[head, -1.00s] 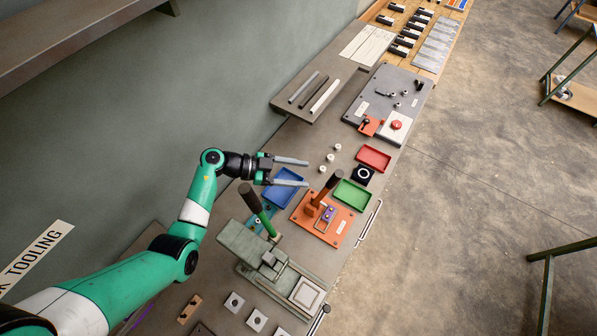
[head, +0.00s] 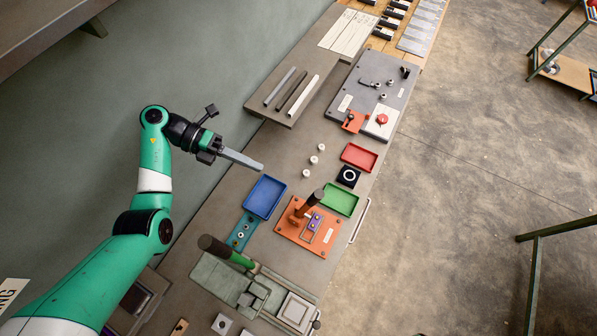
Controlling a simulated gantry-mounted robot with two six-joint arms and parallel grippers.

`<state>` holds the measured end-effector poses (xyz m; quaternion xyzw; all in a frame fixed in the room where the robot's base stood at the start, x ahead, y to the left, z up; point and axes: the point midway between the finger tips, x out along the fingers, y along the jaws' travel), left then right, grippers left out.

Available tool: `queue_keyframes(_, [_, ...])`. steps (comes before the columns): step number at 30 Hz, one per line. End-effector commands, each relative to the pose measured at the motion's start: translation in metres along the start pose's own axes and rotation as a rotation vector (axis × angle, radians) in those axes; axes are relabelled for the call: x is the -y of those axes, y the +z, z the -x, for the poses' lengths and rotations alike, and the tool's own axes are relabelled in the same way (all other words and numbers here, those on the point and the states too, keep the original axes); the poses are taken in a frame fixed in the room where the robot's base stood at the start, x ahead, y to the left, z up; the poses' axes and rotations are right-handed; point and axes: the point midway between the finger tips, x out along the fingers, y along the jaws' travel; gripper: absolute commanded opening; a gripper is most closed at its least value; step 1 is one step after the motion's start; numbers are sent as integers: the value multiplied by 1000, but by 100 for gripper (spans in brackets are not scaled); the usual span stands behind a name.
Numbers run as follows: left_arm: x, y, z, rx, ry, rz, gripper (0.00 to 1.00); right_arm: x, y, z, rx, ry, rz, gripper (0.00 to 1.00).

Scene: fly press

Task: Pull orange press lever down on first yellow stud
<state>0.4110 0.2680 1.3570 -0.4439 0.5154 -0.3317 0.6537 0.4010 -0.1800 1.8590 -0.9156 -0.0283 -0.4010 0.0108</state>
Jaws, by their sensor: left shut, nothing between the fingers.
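The orange press (head: 292,232) stands on the bench in the middle of the head view. Its lever (head: 307,206) has a dark grip and leans up to the right. A small purple piece (head: 314,222) sits in a frame on the press base; yellow studs are too small to tell apart. My left gripper (head: 260,166) is shut and empty, its fingers together as one grey bar pointing right. It hangs up and left of the press, apart from the lever. My right gripper is out of view.
A blue tray (head: 248,200) and a teal strip (head: 236,240) lie left of the press. A green tray (head: 342,199) and a red tray (head: 360,156) are beyond it. A grey-green press with a green lever (head: 238,259) stands nearer. Several small white cylinders (head: 313,160) stand on the bench.

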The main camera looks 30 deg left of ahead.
Motion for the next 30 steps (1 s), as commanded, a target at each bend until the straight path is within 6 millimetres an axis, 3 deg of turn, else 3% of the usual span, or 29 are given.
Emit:
queue_keyframes(5, [-5,0,-7,2,0,-1,0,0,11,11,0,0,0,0])
queue_keyframes(11, [-12,0,-29,2,1,-3,0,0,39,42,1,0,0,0])
queue_keyframes(15, [-10,-2,-59,-2,-1,-3,0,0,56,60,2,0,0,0])
queue_keyframes(17, [3,-1,-67,-4,-2,4,0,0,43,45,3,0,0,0])
queue_keyframes(24, [3,0,-115,-2,-1,4,0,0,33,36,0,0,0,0])
queue_keyframes(30, [1,0,-137,1,0,3,0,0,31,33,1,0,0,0])
